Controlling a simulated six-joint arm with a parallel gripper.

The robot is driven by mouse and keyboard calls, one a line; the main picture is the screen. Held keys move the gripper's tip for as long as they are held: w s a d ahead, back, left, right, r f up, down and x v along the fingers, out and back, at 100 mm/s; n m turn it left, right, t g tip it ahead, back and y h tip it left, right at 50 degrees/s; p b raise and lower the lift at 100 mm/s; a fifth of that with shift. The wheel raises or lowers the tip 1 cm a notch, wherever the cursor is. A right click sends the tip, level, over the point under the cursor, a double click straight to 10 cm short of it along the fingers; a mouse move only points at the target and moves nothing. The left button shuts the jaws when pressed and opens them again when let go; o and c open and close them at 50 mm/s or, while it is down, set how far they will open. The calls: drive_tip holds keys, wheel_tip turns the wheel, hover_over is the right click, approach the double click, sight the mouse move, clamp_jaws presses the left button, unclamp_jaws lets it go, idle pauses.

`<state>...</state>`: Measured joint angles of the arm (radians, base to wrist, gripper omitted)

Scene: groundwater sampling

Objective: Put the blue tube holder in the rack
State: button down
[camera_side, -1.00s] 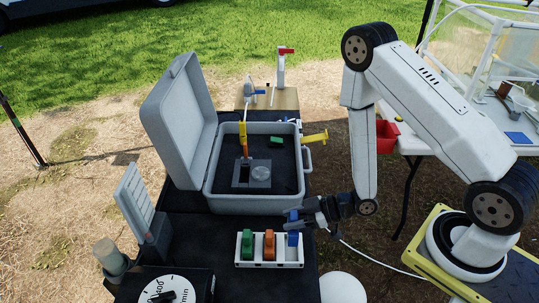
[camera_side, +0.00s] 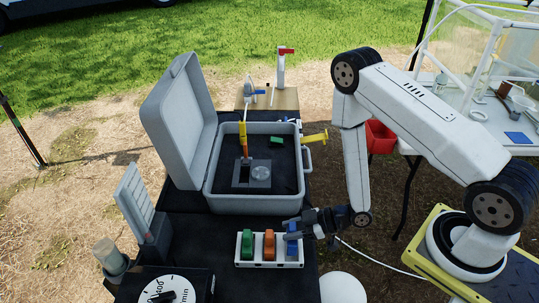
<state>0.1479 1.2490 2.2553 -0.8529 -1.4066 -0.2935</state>
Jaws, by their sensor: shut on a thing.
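My gripper (camera_side: 290,228) comes in from the right and is shut on the blue tube holder (camera_side: 292,225), just above the right end of the white rack (camera_side: 256,264). The rack stands on the dark table at the front. A green holder (camera_side: 247,244) sits upright in its left place and an orange holder (camera_side: 269,244) in its middle place. Blue also shows at the rack's right place (camera_side: 292,247), directly below the jaws. The fingers partly hide this spot, and I cannot tell whether the held holder touches the rack.
A grey open case (camera_side: 215,205) stands behind the rack, holding a dark block (camera_side: 242,182). A round dial (camera_side: 162,290) is at the front left. A white round object (camera_side: 342,290) is right of the rack. A cable (camera_side: 375,258) runs below my arm.

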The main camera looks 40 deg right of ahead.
drive_tip(key=shift+f, duration=1.6)
drive_tip(key=shift+f, duration=0.1)
drive_tip(key=shift+c, duration=1.4)
unclamp_jaws()
drive_tip(key=v, duration=1.2)
drive_tip(key=shift+w, duration=0.1)
